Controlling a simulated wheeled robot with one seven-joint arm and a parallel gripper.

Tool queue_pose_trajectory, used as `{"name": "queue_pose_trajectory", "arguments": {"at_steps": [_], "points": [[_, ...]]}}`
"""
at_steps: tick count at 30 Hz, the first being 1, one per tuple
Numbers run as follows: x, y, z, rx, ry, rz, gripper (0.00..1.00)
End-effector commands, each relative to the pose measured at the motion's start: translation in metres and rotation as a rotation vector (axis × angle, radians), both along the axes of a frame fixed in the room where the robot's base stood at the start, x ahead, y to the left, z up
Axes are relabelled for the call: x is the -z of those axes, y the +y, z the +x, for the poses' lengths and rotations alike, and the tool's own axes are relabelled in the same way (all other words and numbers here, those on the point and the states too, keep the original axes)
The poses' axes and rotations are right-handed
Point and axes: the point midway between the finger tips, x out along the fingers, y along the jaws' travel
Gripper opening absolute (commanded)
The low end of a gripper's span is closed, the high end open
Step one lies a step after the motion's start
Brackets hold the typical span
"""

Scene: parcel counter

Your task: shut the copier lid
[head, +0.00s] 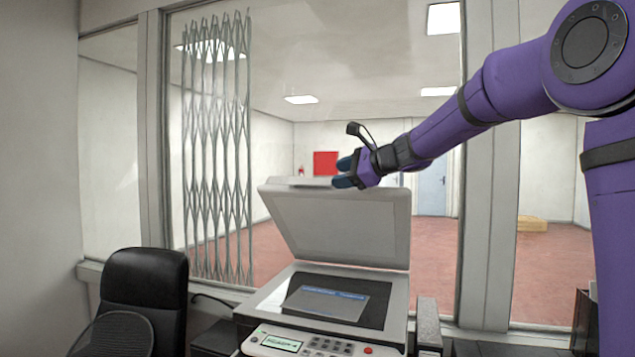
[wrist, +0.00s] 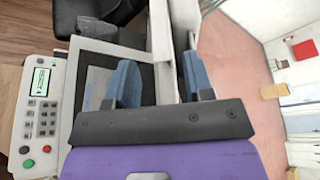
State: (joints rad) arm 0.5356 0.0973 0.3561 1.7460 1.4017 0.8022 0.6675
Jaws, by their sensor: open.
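The copier lid (head: 340,225) stands raised and tilted back over the copier (head: 257,302) in the head view. Its pale inner side faces me. On the dark glass lies a flat grey-blue sheet or booklet (head: 325,302). My gripper (head: 342,172) is at the lid's upper edge, with its blue fingers apart. In the wrist view the lid (wrist: 180,30) shows nearly edge-on, running between the two open fingers of my gripper (wrist: 158,82). Whether a finger touches the lid, I cannot tell.
A control panel with a small screen (head: 281,343) is at the copier's front. A black office chair (head: 145,290) stands at the left. A window with a folding metal grille (head: 215,150) is behind the copier. A dark grey block (head: 429,322) stands right of the copier.

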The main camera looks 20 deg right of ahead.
Motion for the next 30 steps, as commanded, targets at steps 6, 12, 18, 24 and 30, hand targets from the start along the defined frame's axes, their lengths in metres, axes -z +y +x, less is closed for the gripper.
{"name": "queue_pose_trajectory", "arguments": {"at_steps": [6,12,18,24,30], "points": [[0.011,0.024,0.030,-0.003,0.001,0.000,0.48],[0.018,0.039,0.048,-0.003,-0.001,-0.002,0.48],[0.021,0.044,0.056,-0.002,0.000,-0.003,0.48],[0.021,0.044,0.056,-0.001,-0.001,-0.003,0.48],[0.021,0.044,0.056,-0.001,-0.001,-0.003,0.13]]}}
